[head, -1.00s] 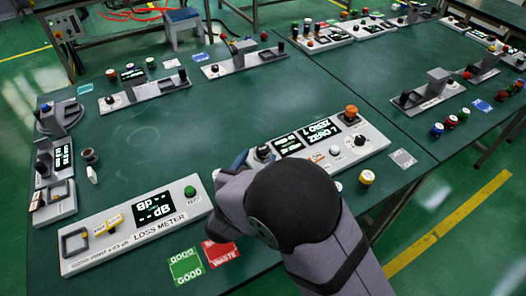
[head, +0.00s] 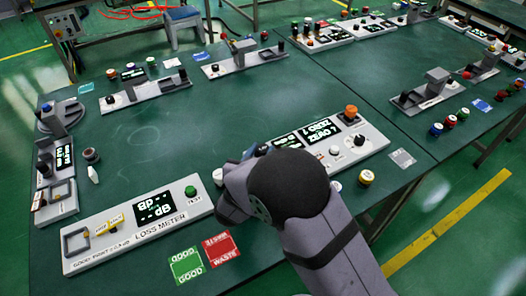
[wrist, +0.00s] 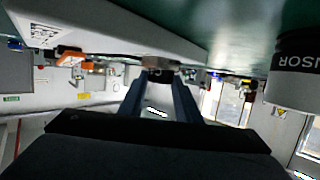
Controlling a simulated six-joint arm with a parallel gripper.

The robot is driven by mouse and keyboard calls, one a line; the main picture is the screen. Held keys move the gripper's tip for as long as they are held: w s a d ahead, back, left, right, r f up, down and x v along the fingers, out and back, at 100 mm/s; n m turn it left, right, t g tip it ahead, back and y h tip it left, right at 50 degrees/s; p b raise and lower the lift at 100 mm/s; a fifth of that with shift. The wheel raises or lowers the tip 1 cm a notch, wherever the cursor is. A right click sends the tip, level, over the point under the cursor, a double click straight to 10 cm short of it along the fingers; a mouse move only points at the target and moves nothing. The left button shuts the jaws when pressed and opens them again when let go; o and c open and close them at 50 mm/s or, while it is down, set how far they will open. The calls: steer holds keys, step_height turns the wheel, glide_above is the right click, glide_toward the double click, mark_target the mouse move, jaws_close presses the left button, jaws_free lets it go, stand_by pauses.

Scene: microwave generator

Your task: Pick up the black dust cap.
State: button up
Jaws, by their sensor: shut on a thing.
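My gripper (wrist: 158,82) shows in the wrist view as two dark blue fingers reaching away from the camera. The fingers are shut on a small dark cylindrical piece, which I take to be the black dust cap (wrist: 159,75), at the edge of a pale panel. Most of the cap is hidden between the fingertips. In the head view my own dark wrist and forearm cover the fingertips and the cap, at the left end of the generator panel (head: 373,147). I cannot tell whether the cap is clear of the panel.
A sensor cylinder (wrist: 298,75) stands close on the right in the wrist view. In the head view the loss meter (head: 105,245) lies to the left, with green GOOD (head: 186,266) and red WASTE (head: 222,249) cards in front. The middle of the table is clear.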

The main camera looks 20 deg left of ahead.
mark_target(262, 152)
step_height(262, 152, up, 10)
stand_by(0.7)
